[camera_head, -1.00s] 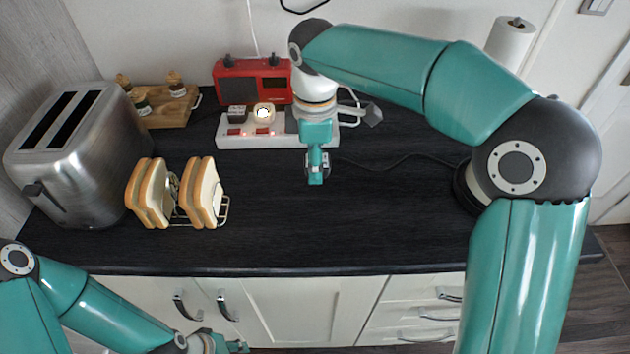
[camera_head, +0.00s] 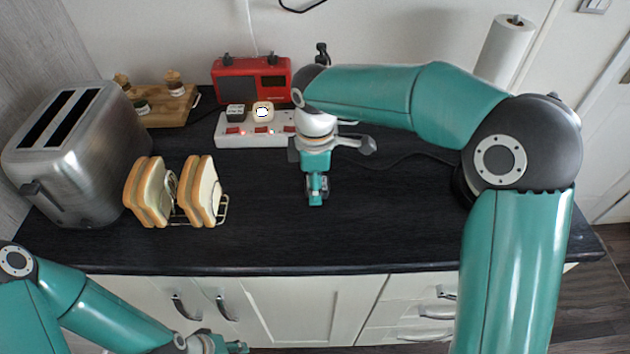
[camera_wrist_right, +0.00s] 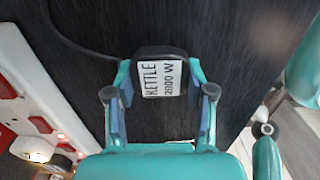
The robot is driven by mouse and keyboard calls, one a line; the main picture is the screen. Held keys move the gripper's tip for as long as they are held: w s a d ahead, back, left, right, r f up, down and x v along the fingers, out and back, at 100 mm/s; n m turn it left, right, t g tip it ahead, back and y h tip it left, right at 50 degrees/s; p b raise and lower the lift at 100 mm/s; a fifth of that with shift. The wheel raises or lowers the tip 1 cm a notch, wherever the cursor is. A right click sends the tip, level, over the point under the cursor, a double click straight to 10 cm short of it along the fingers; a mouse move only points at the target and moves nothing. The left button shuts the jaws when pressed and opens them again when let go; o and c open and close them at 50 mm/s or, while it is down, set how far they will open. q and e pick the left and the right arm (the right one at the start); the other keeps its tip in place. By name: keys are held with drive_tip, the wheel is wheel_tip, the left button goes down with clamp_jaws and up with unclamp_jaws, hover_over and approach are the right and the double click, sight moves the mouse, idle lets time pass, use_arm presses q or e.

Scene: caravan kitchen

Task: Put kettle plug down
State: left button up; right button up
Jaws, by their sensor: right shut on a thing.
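The kettle plug (camera_wrist_right: 161,75) is black with a white label reading "KETTLE 2800 W". In the right wrist view it sits between the fingers of my right gripper (camera_wrist_right: 160,100), which is shut on it. A dark cable runs from it to the upper left. In the head view my right gripper (camera_head: 316,200) points down over the middle of the black worktop (camera_head: 380,225). The plug is mostly hidden there, and I cannot tell whether it touches the worktop. My left gripper (camera_head: 238,346) is at the bottom edge, in front of the cupboards, its jaws too small to judge.
A white power strip (camera_head: 225,138) with red switches and plugs lies behind my right gripper. A red radio (camera_head: 240,95) stands behind it. The toast rack (camera_head: 222,215) with bread and the steel toaster (camera_head: 75,150) stand left. The worktop front is clear.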

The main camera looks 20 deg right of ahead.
drive_tip(key=o, duration=1.2)
drive_tip(key=shift+c, duration=0.2)
wheel_tip(320, 180, up, 12)
drive_tip(key=p, duration=0.1)
drive_tip(key=shift+r, duration=0.25)
